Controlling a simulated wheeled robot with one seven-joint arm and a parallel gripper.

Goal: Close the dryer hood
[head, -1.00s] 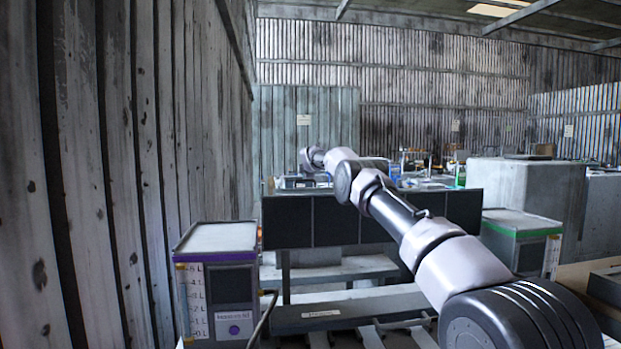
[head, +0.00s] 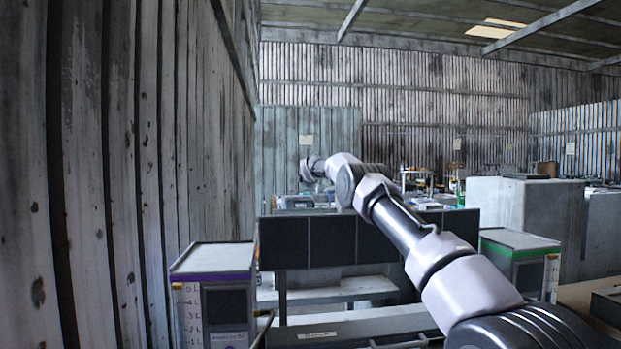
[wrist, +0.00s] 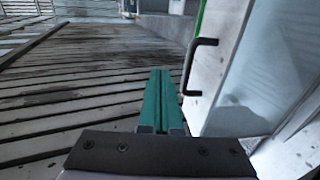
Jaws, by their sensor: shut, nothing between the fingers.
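In the wrist view my gripper (wrist: 166,74) has its two teal fingers pressed together with nothing between them. To their right is a pale panel with a green edge (wrist: 210,58) and a black bar handle (wrist: 198,66). The fingertips appear close to the handle in the picture, but I cannot tell the gap or any contact. I cannot tell for sure whether this panel is the dryer hood. In the head view my arm reaches forward over a row of black panels (head: 332,240), and its fingers are hidden at the far end.
A purple-trimmed box (head: 213,258) stands at left beside a plank wall (head: 120,150). A green-trimmed box (head: 520,241) stands right of the black panels. A large grey block (head: 528,205) is behind it. Weathered boards (wrist: 80,85) fill the wrist view's left side.

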